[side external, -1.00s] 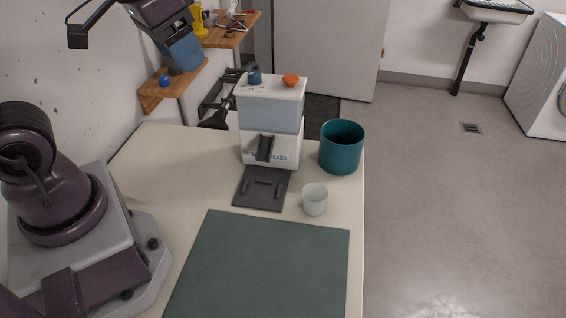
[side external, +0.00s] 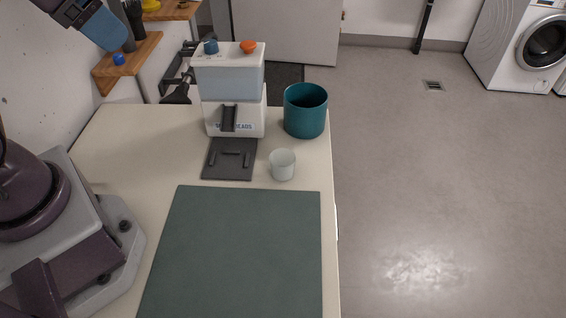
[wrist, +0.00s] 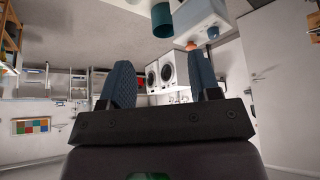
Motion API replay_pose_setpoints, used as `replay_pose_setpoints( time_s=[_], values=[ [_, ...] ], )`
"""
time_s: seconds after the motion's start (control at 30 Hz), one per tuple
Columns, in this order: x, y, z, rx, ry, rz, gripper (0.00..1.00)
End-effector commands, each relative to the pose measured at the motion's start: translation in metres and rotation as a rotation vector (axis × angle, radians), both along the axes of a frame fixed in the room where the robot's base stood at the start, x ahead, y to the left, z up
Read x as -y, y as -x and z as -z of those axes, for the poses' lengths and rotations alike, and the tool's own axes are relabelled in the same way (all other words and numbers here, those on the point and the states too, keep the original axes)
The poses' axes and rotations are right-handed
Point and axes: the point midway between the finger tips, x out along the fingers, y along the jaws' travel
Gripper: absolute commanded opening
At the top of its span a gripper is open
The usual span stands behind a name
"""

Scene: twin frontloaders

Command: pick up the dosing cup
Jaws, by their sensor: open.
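The dosing cup (side external: 283,166), small, whitish and upright, stands on the cream table just right of the dark tray of a white dispenser. I cannot make it out in the wrist view. My gripper is raised well away from the cup, at the upper left of the side view, where a blue finger (side external: 97,27) shows and the rest is cut off. In the wrist view my gripper (wrist: 160,58) has its two blue fingers spread, with nothing between them.
The white dispenser (side external: 229,85) with blue and orange knobs stands behind the cup, its dark tray (side external: 230,169) in front. A teal bin (side external: 305,112) stands behind the cup, to its right. A green mat (side external: 235,255) lies in front. The table's right edge is close to the cup.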

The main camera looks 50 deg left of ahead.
Motion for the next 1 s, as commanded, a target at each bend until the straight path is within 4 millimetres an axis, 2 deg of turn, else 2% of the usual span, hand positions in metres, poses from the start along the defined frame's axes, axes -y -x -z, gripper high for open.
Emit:
replay_pose_setpoints(
  time_s=[0.17,0.2,0.3,0.63,0.77,0.87,1.0],
  values=[
    [0.0,0.0,0.0,0.0,0.0,0.0,0.57],
    [0.0,0.0,0.0,0.0,0.0,0.0,0.61],
    [0.0,0.0,0.0,0.0,0.0,0.0,0.84],
    [0.001,-0.004,0.002,0.001,0.005,-0.013,0.86],
    [0.005,-0.029,0.015,0.021,0.039,-0.092,0.86],
    [0.012,-0.061,0.035,0.052,0.103,-0.198,0.86],
    [0.026,-0.105,0.074,0.105,0.247,-0.362,0.86]
  ],
)
